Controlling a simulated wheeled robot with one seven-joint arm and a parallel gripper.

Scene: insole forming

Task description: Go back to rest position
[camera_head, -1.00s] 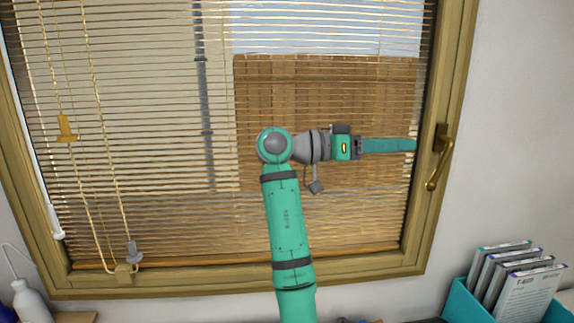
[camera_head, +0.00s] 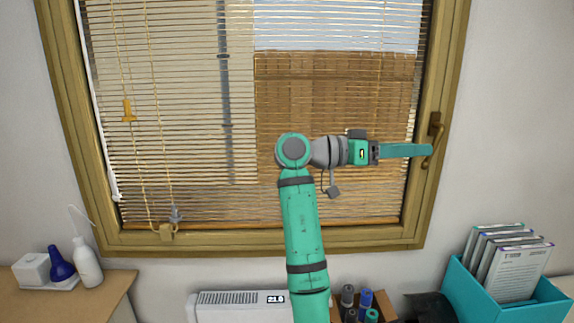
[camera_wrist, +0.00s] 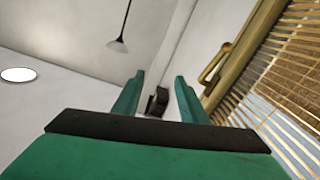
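My gripper (camera_head: 405,151) is at the end of my raised green arm in the head view, pointing right in front of the window. In the wrist view its two green fingers (camera_wrist: 158,95) stand apart with nothing between them, so it is open and empty. In the head view the fingers overlap each other and their gap does not show.
A wood-framed window (camera_head: 449,100) with slatted blinds (camera_head: 180,80) fills the wall; its handle (camera_head: 432,140) appears near my fingertips. Below are a teal file box (camera_head: 510,305), a white heater (camera_head: 235,308) and a left table (camera_head: 110,290) with bottles. A lamp (camera_wrist: 118,45) hangs in the wrist view.

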